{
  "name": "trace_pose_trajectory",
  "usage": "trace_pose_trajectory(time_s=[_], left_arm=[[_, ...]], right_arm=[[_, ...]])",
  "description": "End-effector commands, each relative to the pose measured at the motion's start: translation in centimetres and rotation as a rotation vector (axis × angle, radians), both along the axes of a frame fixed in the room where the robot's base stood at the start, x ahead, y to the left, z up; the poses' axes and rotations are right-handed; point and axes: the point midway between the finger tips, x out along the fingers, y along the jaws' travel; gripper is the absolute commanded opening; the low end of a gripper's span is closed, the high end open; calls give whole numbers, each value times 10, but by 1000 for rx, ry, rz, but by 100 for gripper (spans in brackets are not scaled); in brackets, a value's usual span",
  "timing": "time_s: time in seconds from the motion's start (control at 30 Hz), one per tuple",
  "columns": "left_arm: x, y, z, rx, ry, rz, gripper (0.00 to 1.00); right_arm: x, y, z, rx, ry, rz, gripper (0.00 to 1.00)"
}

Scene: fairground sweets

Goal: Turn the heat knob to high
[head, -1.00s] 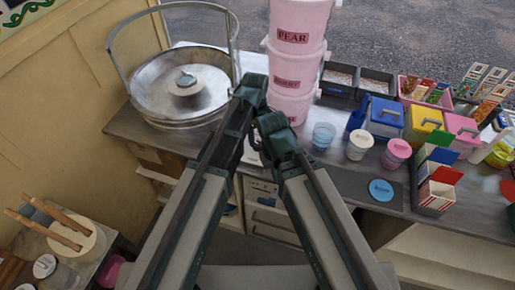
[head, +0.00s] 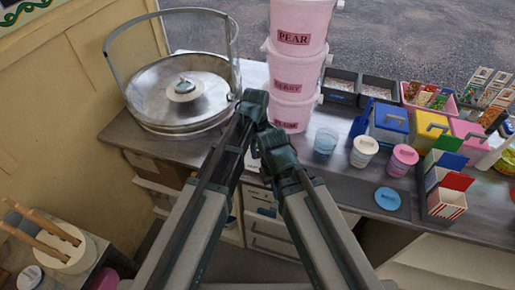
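The candy floss machine (head: 150,112), a round metal bowl with a hooped guard and a centre spinner head (head: 184,88), stands on the counter at the left. I cannot make out a heat knob; the counter area behind my arms is partly hidden. My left gripper end (head: 255,115) is dark green and appears in the middle of the view, to the right of the bowl and apart from it in the picture. My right arm's dark end (head: 277,148) is just below and right of it. The fingers of both grippers are not clear, and I see nothing held.
Stacked pink tubs (head: 292,75) stand behind my arms. To the right are a blue cup (head: 326,141), lidded tubs, coloured boxes, a blue disc (head: 388,198) and striped cartons (head: 446,204). Drawers (head: 270,232) are below.

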Motion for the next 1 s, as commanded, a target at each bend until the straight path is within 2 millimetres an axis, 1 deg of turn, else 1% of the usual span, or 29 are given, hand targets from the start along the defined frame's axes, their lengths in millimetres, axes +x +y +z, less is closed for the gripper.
trace_pose_trajectory(time_s=[0.03, 0.13, 0.37, 0.53, 0.77, 1.0], left_arm=[[0, 0, 0, 0, 0, 0, 18], [0, 0, 0, 0, -1, 0, 0], [0, 0, 0, 0, -1, -11, 0], [0, 0, 0, -1, -1, -67, 0], [1, 0, 0, -1, -1, -238, 0], [1, 1, 0, 0, 0, -467, 0]], right_arm=[[0, 0, 0, 0, 0, 0, 0], [0, 0, 0, 0, 0, 0, 0], [0, 0, 0, 0, 0, 0, 0], [0, 0, 0, 0, 0, 0, 0], [0, 0, 0, 0, 0, 0, 0], [0, 0, 0, 0, 0, 0, 0]])
